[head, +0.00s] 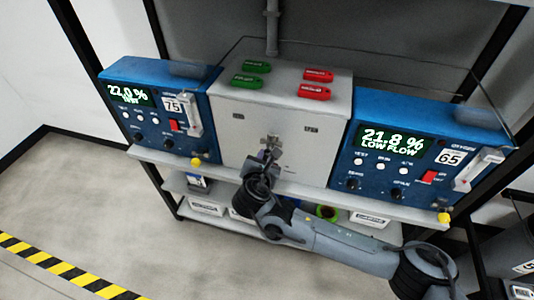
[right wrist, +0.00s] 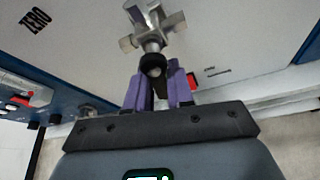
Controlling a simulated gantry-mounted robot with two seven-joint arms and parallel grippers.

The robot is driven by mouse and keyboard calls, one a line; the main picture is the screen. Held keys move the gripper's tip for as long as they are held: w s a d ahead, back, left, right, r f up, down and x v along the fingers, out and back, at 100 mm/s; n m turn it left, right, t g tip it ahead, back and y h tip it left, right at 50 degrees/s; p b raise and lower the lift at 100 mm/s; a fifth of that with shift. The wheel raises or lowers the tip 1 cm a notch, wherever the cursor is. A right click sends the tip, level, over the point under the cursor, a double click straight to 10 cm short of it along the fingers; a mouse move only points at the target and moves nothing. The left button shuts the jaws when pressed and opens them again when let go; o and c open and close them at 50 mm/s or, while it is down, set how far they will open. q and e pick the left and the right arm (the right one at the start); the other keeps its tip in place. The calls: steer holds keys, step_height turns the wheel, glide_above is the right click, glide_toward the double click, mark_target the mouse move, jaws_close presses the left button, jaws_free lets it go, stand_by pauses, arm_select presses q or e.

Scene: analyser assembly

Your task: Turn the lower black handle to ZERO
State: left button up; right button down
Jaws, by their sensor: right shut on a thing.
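A silvery cross-shaped valve (head: 270,141) sits on the front of the pale grey box (head: 240,140). In the right wrist view the valve (right wrist: 153,25) is close, with a black handle (right wrist: 154,65) at its lower end. My right gripper (right wrist: 157,88) has its purple fingers on either side of this black handle, shut on it from below. In the head view my right gripper (head: 266,163) is just under the valve, and the wrist hides much of the handle. A ZERO label (right wrist: 36,21) is at the upper left in the right wrist view. My left gripper is out of view.
Blue analysers stand left (head: 165,118) and right (head: 420,155) of the box, reading 22.0 % and 21.8 % LOW FLOW. Green tags (head: 246,81) and red tags (head: 316,92) lie on top. The shelf edge (head: 330,200) runs below, with bins underneath. The floor at left is clear.

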steer(key=shift+a+r+m+y, duration=0.2)
steer(key=shift+m+y, duration=0.1)
steer(key=shift+m, duration=0.2)
steer(key=c, duration=1.1)
jaws_free()
steer(key=shift+f, duration=0.1)
steer(key=shift+s+r, duration=0.3)
steer(key=shift+s, duration=0.15)
steer(key=v, duration=0.5)
steer(key=p+v, duration=0.1)
steer(key=v, duration=0.3)
steer(key=shift+s+p, duration=0.3)
steer(key=shift+s, duration=0.1)
